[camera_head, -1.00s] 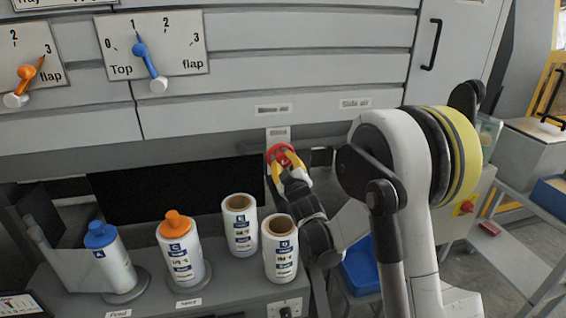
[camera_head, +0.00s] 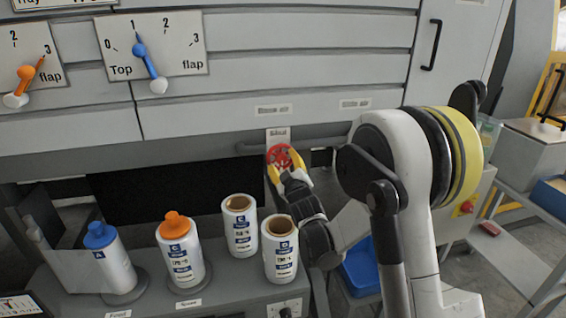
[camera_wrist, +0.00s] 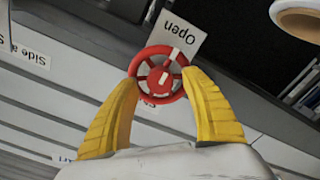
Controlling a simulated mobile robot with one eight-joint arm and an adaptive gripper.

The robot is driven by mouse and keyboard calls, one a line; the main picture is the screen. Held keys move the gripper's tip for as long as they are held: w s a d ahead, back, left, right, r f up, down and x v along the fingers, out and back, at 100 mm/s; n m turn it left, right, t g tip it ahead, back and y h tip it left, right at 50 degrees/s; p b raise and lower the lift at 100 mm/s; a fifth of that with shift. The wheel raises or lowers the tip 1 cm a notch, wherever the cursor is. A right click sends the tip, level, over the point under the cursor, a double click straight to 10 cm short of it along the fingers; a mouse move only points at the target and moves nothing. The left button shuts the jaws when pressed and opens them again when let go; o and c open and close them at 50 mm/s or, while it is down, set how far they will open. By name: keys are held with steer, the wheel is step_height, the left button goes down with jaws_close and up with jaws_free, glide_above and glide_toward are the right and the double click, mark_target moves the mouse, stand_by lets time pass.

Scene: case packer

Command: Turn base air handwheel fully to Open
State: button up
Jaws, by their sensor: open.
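The red handwheel (camera_head: 280,155) is on the grey panel below a small label plate. In the wrist view the handwheel (camera_wrist: 152,83) shows spokes, a white mark on its hub and a white mark on its rim. The rim mark is on the side toward the plate reading "Open" (camera_wrist: 180,29), which appears upside down. My gripper (camera_head: 284,164) is open in front of the wheel. In the wrist view the yellow fingers of my gripper (camera_wrist: 162,84) are spread on either side of the rim. I cannot tell whether they touch it.
Labels for base air (camera_head: 272,110) and side air (camera_head: 355,104) are above. A grey rail (camera_head: 316,149) runs behind the wheel. White cylinders stand on the shelf below left, the nearest with an open brown top (camera_head: 280,255). A blue bin (camera_head: 362,270) is below my arm.

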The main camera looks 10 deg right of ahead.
steer(key=s, duration=1.2)
steer(key=s+f+m+g, duration=0.1)
steer(key=s+m+g, duration=0.6)
steer(key=s, duration=2.2)
steer(key=g, duration=0.3)
steer(key=shift+s+f+m+g, duration=0.3)
steer(key=shift+s+g, duration=0.05)
steer(key=shift+g, duration=0.05)
